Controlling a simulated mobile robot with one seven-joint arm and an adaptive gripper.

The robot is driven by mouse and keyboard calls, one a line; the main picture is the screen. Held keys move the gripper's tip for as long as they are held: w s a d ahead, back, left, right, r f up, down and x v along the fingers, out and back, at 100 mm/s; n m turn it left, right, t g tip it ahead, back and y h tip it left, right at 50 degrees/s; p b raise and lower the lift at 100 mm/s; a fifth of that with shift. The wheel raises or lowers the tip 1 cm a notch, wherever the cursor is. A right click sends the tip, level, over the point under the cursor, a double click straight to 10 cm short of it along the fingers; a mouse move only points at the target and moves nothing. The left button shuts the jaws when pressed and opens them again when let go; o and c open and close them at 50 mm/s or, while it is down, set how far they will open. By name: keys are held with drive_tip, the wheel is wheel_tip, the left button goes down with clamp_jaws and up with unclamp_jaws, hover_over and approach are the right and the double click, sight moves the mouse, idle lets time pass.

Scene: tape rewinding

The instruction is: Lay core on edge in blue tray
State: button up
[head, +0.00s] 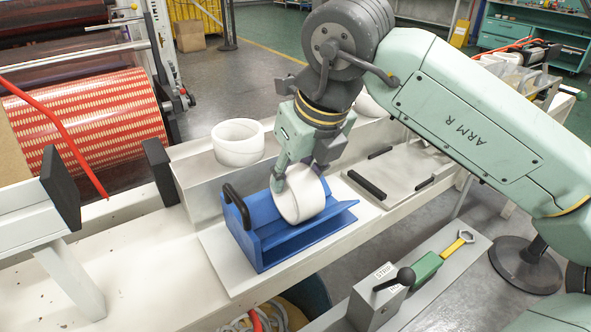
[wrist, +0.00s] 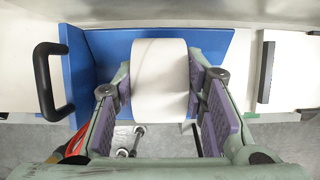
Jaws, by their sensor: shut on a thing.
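The white core (head: 300,194) is on edge in the blue tray (head: 268,245), leaning toward the tray's right part in the head view. My gripper (head: 304,178) reaches down from above and is shut on the core. In the wrist view the core (wrist: 160,85) sits between the purple finger pads of my gripper (wrist: 160,95), with the blue tray (wrist: 105,50) behind it. The tray's black handle (head: 236,206) is at its left end. I cannot tell whether the core rests on the tray floor.
Another white core (head: 238,143) stands behind the tray at the left. A grey plate with black strips (head: 388,180) lies to the right on the bench. A panel with a black lever (head: 396,280) and a green block (head: 426,268) is at the front right.

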drive_tip(key=o, duration=0.9)
drive_tip(key=v, duration=1.2)
drive_tip(key=shift+a, duration=0.1)
